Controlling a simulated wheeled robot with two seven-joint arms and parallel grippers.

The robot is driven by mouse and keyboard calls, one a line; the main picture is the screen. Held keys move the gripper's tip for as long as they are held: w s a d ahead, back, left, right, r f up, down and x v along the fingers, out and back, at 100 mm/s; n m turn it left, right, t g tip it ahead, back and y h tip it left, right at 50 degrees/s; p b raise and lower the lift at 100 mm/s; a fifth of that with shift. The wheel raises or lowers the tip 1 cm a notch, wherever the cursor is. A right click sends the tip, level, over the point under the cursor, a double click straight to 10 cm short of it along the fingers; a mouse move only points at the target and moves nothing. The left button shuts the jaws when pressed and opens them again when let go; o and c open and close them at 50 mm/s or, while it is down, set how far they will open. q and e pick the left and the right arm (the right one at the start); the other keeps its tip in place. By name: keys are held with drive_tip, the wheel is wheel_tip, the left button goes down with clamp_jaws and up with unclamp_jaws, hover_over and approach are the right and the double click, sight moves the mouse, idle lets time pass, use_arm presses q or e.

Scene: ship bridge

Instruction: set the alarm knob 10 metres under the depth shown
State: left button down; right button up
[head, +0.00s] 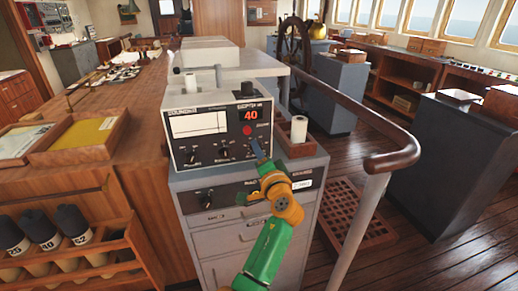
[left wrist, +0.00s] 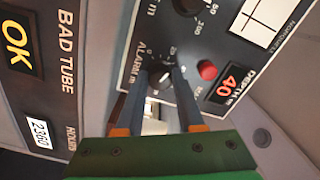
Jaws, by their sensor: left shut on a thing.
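The echo sounder (head: 215,130) is a pale box on a grey cabinet. Its red depth display (head: 250,114) reads 40 and also shows in the left wrist view (left wrist: 230,81). The alarm knob (left wrist: 159,76) is a dark round knob beside the lettering ALARM m. In the head view it is hidden by the gripper. My left gripper (left wrist: 160,73) is shut on the alarm knob, one finger on each side. In the head view the gripper (head: 257,148) reaches the panel's lower right. The knob's exact setting cannot be read. My right gripper is in neither view.
A red button (left wrist: 207,70) sits close to the alarm knob, and another dark knob (head: 223,151) is to its left in the head view. A paper roll (head: 299,129) stands right of the sounder. A wooden handrail (head: 350,115) runs along the right side.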

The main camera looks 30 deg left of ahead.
use_arm(q)
drive_tip(key=shift+m+p, duration=0.6)
drive_tip(key=shift+m, duration=0.8)
drive_tip(key=c, duration=0.5)
unclamp_jaws()
drive_tip(key=b+v, duration=0.1)
drive_tip(key=v, duration=0.6)
drive_tip(key=shift+d, duration=0.1)
drive_tip(key=shift+f, duration=0.1)
